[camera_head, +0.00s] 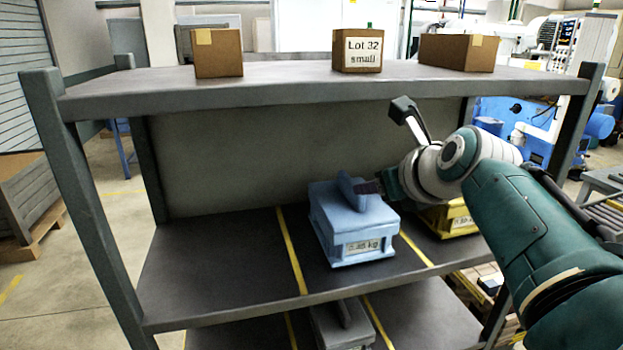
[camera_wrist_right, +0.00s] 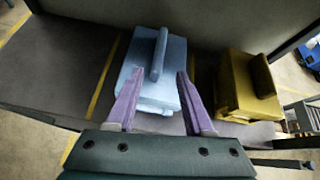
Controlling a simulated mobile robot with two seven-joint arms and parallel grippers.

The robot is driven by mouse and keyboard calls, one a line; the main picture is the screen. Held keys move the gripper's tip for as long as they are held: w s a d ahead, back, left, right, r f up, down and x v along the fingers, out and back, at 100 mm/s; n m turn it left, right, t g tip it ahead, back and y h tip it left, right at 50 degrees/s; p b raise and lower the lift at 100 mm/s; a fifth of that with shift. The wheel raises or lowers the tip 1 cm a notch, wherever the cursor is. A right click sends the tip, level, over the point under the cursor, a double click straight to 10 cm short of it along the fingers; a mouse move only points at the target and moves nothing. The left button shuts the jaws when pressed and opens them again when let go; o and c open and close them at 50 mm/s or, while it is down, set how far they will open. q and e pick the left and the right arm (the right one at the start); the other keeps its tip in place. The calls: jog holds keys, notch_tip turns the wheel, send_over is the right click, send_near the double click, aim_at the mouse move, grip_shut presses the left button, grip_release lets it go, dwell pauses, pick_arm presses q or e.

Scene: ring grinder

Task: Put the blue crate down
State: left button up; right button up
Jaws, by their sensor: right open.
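The blue crate (camera_head: 352,228) rests on the middle shelf (camera_head: 205,265), between two yellow lines, its label facing front and its fin-like handle on top. It also shows in the right wrist view (camera_wrist_right: 152,82). My right gripper (camera_head: 372,187) is beside the top of the crate, at the right of the handle in the head view. In the right wrist view its two purple fingers (camera_wrist_right: 160,88) are spread apart, with the handle ahead of them and nothing held between them. My left gripper is not in view.
A yellow crate (camera_head: 449,220) stands right of the blue crate, partly hidden by my right arm. A grey crate (camera_head: 340,325) sits on the shelf below. Cardboard boxes (camera_head: 218,53) stand on the top shelf (camera_head: 290,85), above. The middle shelf is clear at left.

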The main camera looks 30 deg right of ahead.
jog(key=s+a+f+m+g, duration=0.1)
jog(key=s+a+m, duration=0.3)
jog(key=s+m, duration=0.6)
jog(key=s+a+f+m+g+y, duration=0.1)
jog(key=s+a+m+g, duration=0.3)
jog(key=s+m, duration=0.7)
jog(key=s+a+f+m+g+y, duration=0.1)
jog(key=s+a+f+m+g, duration=0.2)
jog(key=s+m, duration=0.7)
jog(key=shift+s+a+f+m, duration=0.15)
jog(key=shift+s+a+m, duration=0.1)
jog(key=shift+a+m, duration=1)
notch_tip(320, 180, up, 8)
jog(key=p, duration=0.8)
